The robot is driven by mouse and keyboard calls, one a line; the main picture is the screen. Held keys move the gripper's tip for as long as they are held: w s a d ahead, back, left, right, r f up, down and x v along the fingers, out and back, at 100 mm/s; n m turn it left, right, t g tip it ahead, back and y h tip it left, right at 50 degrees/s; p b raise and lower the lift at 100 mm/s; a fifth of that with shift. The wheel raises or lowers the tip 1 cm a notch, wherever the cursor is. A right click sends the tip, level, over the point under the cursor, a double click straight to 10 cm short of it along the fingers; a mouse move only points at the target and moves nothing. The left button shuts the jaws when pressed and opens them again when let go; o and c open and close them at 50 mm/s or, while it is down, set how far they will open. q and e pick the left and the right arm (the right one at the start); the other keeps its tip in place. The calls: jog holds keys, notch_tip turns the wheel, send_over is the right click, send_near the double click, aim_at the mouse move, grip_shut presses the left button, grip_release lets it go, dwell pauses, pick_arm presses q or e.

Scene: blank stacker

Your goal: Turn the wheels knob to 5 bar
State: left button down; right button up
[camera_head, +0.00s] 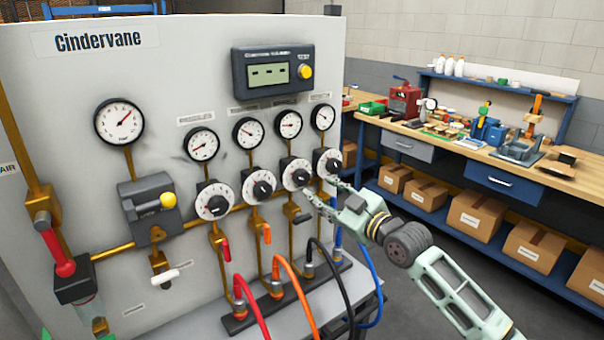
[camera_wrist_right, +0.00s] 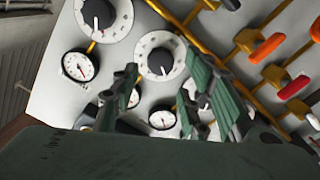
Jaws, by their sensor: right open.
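A grey panel (camera_head: 60,150) marked "Cindervane" carries a row of round white-dialled knobs with black grips, each below a small gauge. The labels above these are too small to tell surely which is wheels. My right gripper (camera_head: 325,192) is open and empty, in front of the third (camera_head: 296,174) and fourth (camera_head: 327,163) knobs from the left. In the right wrist view its fingers (camera_wrist_right: 160,65) stand apart on either side of the third knob (camera_wrist_right: 160,55), with no clear contact. The fourth knob (camera_wrist_right: 103,15) is at upper left. Another knob is partly hidden behind a finger. My left gripper is not in view.
Coloured hoses (camera_head: 290,280) and valve levers (camera_head: 267,233) sit below the knobs. A digital display (camera_head: 272,72) with a yellow button is above. A large gauge (camera_head: 119,121) and grey regulator box (camera_head: 150,207) are left. A workbench (camera_head: 470,148) with boxes beneath stands right.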

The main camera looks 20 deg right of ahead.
aim_at(307, 175)
jog(key=w, duration=0.1)
jog(key=w+r+p, duration=0.1)
jog(key=shift+w+a+r, duration=0.2)
jog(key=shift+w+a, duration=0.1)
jog(key=shift+a, duration=0.1)
jog(key=x, duration=0.3)
jog(key=shift+w+a+f+p, duration=0.2)
jog(key=shift+w+f+p, duration=0.05)
jog(key=shift+w+p, duration=0.05)
jog(key=shift+w+a, duration=0.1)
jog(key=shift+w, duration=0.25)
jog(key=c, duration=0.7)
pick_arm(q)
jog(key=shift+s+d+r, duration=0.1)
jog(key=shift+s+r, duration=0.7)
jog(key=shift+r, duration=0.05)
pick_arm(e)
jog(key=shift+r, duration=0.15)
jog(key=c, duration=0.3)
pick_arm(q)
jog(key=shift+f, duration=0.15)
pick_arm(e)
jog(key=shift+r, duration=0.1)
